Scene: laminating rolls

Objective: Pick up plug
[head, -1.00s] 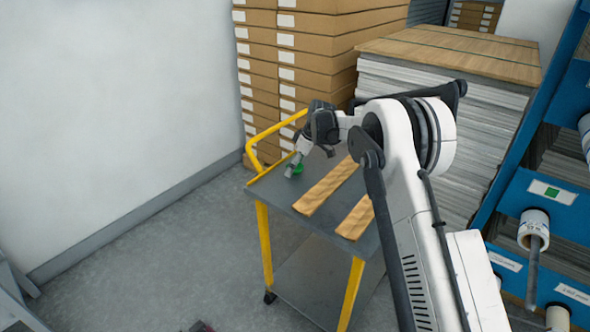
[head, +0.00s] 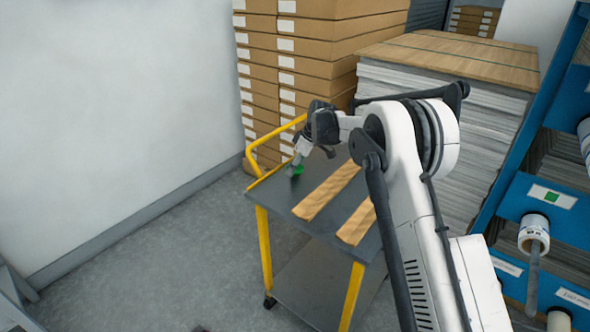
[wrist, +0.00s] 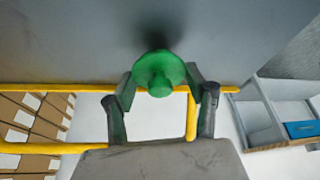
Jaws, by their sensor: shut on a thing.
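The plug (wrist: 158,72) is green, with a round flange and a smaller round knob facing the wrist camera. In the wrist view it sits between the two fingers of my gripper (wrist: 160,92), which is shut on it. In the head view the plug (head: 298,170) shows as a small green patch at the fingertips of my gripper (head: 295,168), low over the far left part of the cart top (head: 285,192). I cannot tell whether the plug touches the cart top.
Two wooden strips (head: 327,190) (head: 357,222) lie on the cart top right of the plug. The cart's yellow handle (head: 250,152) rises at the far left. Stacked cardboard boxes (head: 310,65) stand behind, and a blue roll rack (head: 520,200) stands at the right. The floor left of the cart is clear.

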